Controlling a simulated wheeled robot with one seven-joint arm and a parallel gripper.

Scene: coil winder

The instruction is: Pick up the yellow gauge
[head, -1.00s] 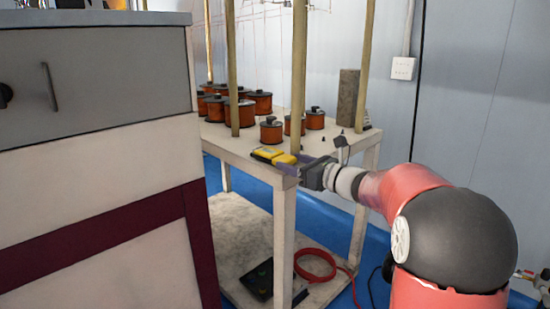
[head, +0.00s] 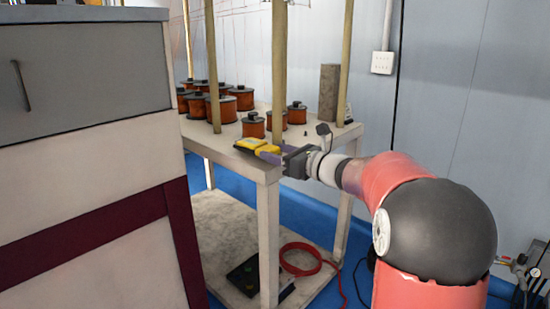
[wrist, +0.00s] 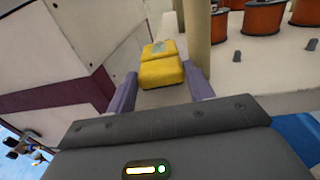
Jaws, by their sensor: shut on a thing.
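The yellow gauge (head: 256,146) is at the near corner of the white table, with a grey face panel on its top. In the wrist view the gauge (wrist: 162,70) lies between the two purple fingers of my gripper (wrist: 160,90). In the head view my gripper (head: 272,154) reaches in from the right, low over the tabletop, shut on the gauge. Whether the gauge still touches the table cannot be told.
A wooden post (head: 279,70) rises close behind the gauge, with another post (head: 212,70) to its left. Several copper coils (head: 237,98) stand further back on the table (head: 232,163). A grey cabinet (head: 95,72) fills the left. A red cable (head: 300,260) lies on the lower shelf.

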